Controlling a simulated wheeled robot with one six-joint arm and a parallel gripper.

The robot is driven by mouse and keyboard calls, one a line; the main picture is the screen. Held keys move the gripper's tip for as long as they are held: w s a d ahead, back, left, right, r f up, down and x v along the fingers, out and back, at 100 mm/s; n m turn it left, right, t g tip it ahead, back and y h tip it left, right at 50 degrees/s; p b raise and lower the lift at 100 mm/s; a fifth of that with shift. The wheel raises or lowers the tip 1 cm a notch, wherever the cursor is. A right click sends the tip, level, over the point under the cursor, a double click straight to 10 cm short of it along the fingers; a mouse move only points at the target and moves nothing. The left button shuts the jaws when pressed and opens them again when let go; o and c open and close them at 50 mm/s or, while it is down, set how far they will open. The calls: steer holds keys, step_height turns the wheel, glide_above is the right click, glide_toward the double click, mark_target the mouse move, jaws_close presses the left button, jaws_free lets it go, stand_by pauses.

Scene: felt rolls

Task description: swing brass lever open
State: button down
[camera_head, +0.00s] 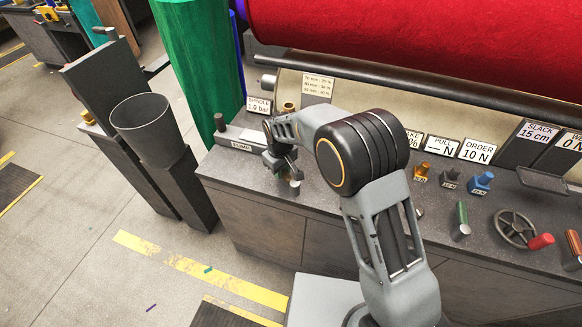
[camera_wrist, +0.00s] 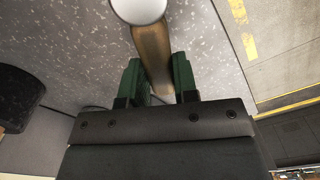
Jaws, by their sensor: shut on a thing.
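The brass lever (camera_wrist: 152,50) shows in the wrist view as a brown-gold bar with a pale round knob (camera_wrist: 138,8) at its end. My gripper (camera_wrist: 157,80) is shut on the bar, with one green-padded finger on each side of it. In the head view my gripper (camera_head: 281,163) is low over the left end of the grey bench, by the plate reading DUMP. A pale knob (camera_head: 295,183) shows just below the fingers there. My gripper and wrist hide most of the lever in the head view.
The grey bench (camera_head: 330,195) carries several coloured knobs, a green-handled lever (camera_head: 461,220) and a handwheel (camera_head: 514,229) to the right. A green roll (camera_head: 200,60) and a grey bin (camera_head: 146,127) stand left. A red felt roll (camera_head: 420,40) hangs behind.

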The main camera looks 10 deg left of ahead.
steer(key=shift+s+f, duration=0.1)
steer(key=shift+s, duration=0.05)
steer(key=c, duration=0.9)
jaws_free()
step_height(320, 180, up, 14)
steer(key=shift+f, duration=0.1)
stand_by(0.3)
